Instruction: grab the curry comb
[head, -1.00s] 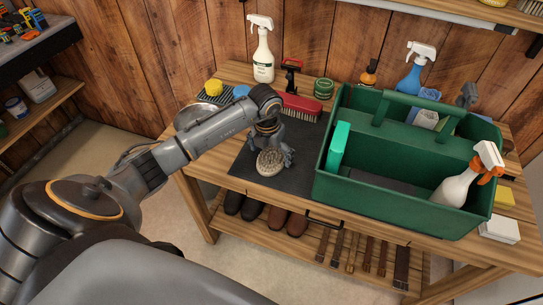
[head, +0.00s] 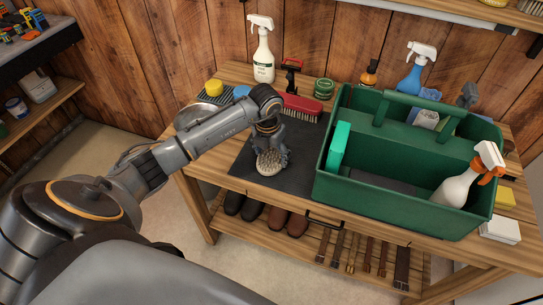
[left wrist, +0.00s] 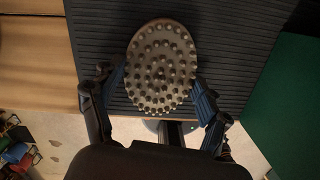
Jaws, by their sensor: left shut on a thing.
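The curry comb (head: 270,162) is an oval, beige-grey thing covered in small round nubs, above the dark ribbed mat (head: 242,162) on the wooden bench. My left gripper (head: 273,154) reaches down over it from the left. In the left wrist view the curry comb (left wrist: 161,66) sits between the two fingers of my left gripper (left wrist: 162,92), one finger at each side, and the gripper is shut on it. I cannot tell whether the comb touches the mat. My right gripper is not in view.
A large green tote (head: 400,213) stands just right of the mat, holding a white spray bottle (head: 457,187) and a teal box (head: 338,147). A red brush (head: 299,107) and a white spray bottle (head: 263,52) are behind. Boots (head: 276,218) and straps are on the shelf below.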

